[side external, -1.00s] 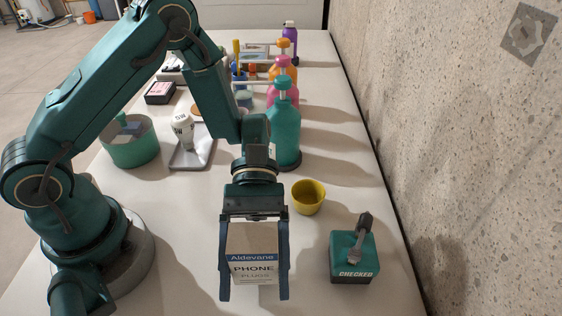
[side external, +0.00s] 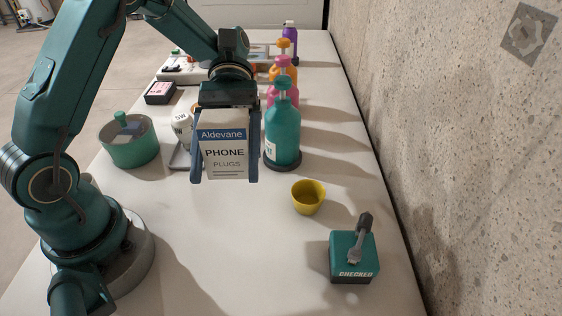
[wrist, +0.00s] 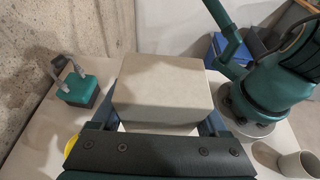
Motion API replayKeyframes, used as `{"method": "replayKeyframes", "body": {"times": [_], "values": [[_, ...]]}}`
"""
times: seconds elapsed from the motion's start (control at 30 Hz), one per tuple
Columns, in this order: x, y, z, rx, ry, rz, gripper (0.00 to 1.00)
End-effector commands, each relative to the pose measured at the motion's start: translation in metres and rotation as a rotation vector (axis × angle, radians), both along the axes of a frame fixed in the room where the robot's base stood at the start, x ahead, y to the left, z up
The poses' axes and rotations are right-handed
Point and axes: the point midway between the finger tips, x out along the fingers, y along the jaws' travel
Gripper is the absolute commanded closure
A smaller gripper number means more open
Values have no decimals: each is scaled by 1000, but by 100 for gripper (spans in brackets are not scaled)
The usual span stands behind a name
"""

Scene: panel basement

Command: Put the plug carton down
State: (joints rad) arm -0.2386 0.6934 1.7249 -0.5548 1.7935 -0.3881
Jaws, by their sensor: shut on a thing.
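The plug carton (side external: 224,155) is a white box with a blue "Aldevane" band and the words "PHONE PLUGS" on its front. My gripper (side external: 225,175) is shut on it, one finger on each side, and holds it upright above the table (side external: 225,250). In the wrist view the carton (wrist: 165,88) shows a plain pale face between my gripper's fingers (wrist: 166,120). The carton and gripper hide part of a white "MS" bulb-shaped thing (side external: 181,125) and the grey tray (side external: 180,158) behind them.
A yellow cup (side external: 308,198) and a green "CHECKED" block with a lever (side external: 353,258) stand at the right. A teal pump bottle (side external: 283,135) stands just right of the carton. A green pot (side external: 131,147) is at the left. The front middle of the table is clear.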

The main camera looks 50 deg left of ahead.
Motion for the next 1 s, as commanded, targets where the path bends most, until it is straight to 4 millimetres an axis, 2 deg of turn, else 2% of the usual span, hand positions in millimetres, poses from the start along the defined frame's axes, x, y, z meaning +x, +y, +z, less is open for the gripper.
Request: {"method": "replayKeyframes", "body": {"times": [0.2, 0.37, 0.57, 0.67, 0.8, 1.0], "values": [[0, 0, 42, 0, -8, -1, 86], [-24, 11, 21, -1, 5, -148, 86], [-55, 37, 0, -1, 5, -399, 86], [-70, 60, -10, -3, 4, -585, 86], [-87, 102, -21, -1, 3, -907, 86], [-87, 168, -20, -1, 0, -1426, 86]]}}
